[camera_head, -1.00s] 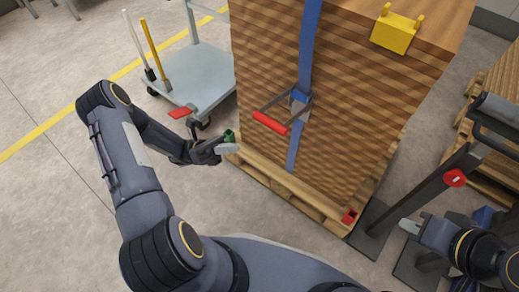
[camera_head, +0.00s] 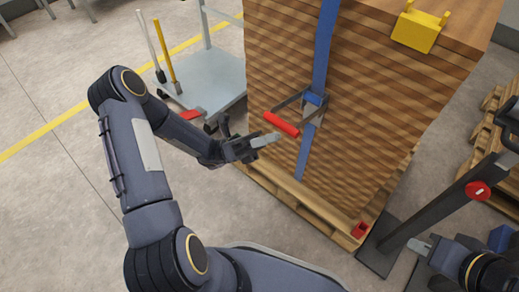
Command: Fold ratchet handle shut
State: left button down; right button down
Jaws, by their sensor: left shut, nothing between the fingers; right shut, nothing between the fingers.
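The ratchet's red handle grip (camera_head: 282,124) sticks out from the side of the wooden stack on two dark metal arms, so the handle stands open. The ratchet body (camera_head: 312,103) sits on the blue strap (camera_head: 322,50), which runs down the stack. My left gripper (camera_head: 272,139) is shut and empty, its fingertips just below and left of the red grip. I cannot tell whether they touch it. My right gripper (camera_head: 416,246) is shut and empty at the lower right, well away from the ratchet.
The tall wooden stack (camera_head: 370,130) stands on a pallet (camera_head: 300,201) with a red block (camera_head: 359,230) at its near corner. A yellow bracket (camera_head: 418,31) sits on its top edge. A grey cart (camera_head: 205,80) stands behind my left arm. A dark post (camera_head: 430,210) rises at the right.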

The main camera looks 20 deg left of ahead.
aim_at(274, 120)
pick_arm(q)
jog(key=shift+w+r, duration=0.2)
jog(key=shift+r, duration=0.25)
jog(key=r+n+t+y+p, duration=0.1)
jog(key=r+n+t+p, duration=0.1)
jog(key=p, duration=0.4)
jog(key=r+n+t+y+p, duration=0.1)
jog(key=r+n+p, duration=0.3)
jog(key=p, duration=0.2)
jog(key=w+r+n+t+y+p, duration=0.1)
jog(key=r+n+t+y+p, duration=0.1)
jog(key=p, duration=0.5)
jog(key=shift+w+d+r+n+t, duration=0.1)
jog(key=shift+d+r+n+t, duration=0.1)
jog(key=shift+r, duration=0.15)
jog(key=shift+d+r+n+t, duration=0.1)
jog(key=shift+r+n, duration=0.1)
jog(key=shift+r, duration=0.1)
jog(key=w+d+r+n+y+p, duration=0.3)
jog(key=w+r+n+y+p, duration=0.3)
jog(key=p, duration=1)
jog(key=w+r+n, duration=0.1)
jog(key=w, duration=0.2)
jog(key=shift+d+r, duration=0.1)
